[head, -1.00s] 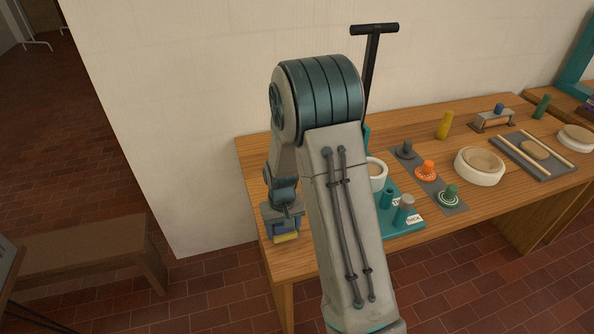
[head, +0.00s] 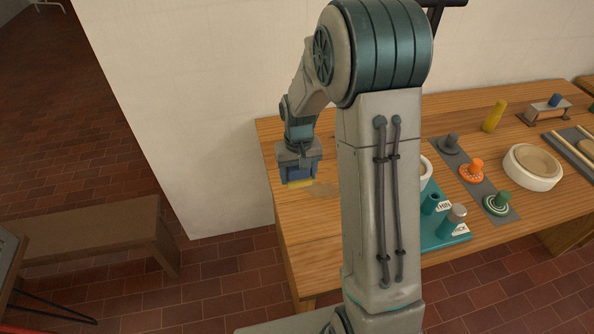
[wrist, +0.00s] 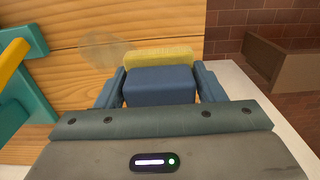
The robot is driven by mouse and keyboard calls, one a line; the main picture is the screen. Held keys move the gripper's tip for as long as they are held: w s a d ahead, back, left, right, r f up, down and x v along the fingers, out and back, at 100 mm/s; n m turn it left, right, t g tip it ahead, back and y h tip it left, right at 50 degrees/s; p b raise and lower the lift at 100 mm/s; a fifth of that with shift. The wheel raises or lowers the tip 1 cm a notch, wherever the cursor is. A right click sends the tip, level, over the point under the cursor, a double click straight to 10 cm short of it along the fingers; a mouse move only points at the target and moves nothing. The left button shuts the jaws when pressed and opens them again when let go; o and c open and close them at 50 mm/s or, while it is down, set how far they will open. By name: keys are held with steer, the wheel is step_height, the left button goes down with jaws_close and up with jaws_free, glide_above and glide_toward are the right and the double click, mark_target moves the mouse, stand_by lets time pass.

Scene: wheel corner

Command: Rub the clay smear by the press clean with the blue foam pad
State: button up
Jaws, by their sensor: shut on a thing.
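My gripper (head: 298,172) is shut on the blue foam pad (head: 299,176), which has a yellow layer on its far face. The pad also shows between the fingers in the wrist view (wrist: 160,86). The clay smear (head: 322,190) is a faint tan patch on the wooden table, just right of the pad in the head view. In the wrist view the smear (wrist: 102,50) lies left of the pad's yellow edge. I cannot tell whether the pad touches the table. The press is mostly hidden behind my arm; its dark T-handle (head: 450,3) shows at the top.
A teal frame with a yellow bar (wrist: 22,80) stands left in the wrist view. The teal tray (head: 447,232), grey mat with knobbed tools (head: 470,172) and white round bowl (head: 532,167) are to the right. The table's left end (head: 300,240) is bare. A bench (head: 100,232) stands left.

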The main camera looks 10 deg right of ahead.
steer(key=shift+s+d+r, duration=0.1)
steer(key=shift+d+r, duration=0.05)
steer(key=shift+r, duration=0.25)
steer(key=b, duration=0.4)
glide_above(299, 197)
steer(key=shift+f, duration=2.9)
steer(key=shift+f+b, duration=0.85)
steer(key=shift+f, duration=0.15)
